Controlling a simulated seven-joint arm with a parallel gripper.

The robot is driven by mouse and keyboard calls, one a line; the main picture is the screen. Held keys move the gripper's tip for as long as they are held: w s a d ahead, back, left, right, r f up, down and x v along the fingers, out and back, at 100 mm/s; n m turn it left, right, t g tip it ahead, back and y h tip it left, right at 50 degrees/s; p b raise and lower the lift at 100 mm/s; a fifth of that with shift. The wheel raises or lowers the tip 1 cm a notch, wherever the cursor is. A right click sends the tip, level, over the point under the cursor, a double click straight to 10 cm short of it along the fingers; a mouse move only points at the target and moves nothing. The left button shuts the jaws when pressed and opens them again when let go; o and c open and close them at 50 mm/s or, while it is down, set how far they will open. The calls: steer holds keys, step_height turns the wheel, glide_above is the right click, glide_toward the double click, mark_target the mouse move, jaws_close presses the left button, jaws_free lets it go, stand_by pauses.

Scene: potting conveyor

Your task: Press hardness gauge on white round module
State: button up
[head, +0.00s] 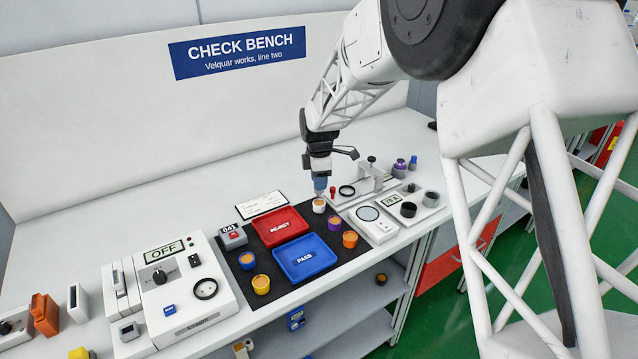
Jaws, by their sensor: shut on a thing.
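My gripper (318,168) points down over the back right part of the dark mat and is shut on the hardness gauge (320,186), a blue-grey body with a narrow lower end. The white round module (319,207), a small cup with an orange-brown top, stands upright on the mat directly below the gauge. The gauge's lower tip is at or just above the module's top; I cannot tell whether they touch. The gripper's fingers are small and partly hidden in this view.
Purple (334,224), orange (350,240), blue (247,261) and yellow (262,285) round modules stand on the mat around a red REJECT tray (262,231) and a blue PASS tray (322,272).

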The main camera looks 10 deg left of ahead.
steer(key=shift+r, duration=1.25)
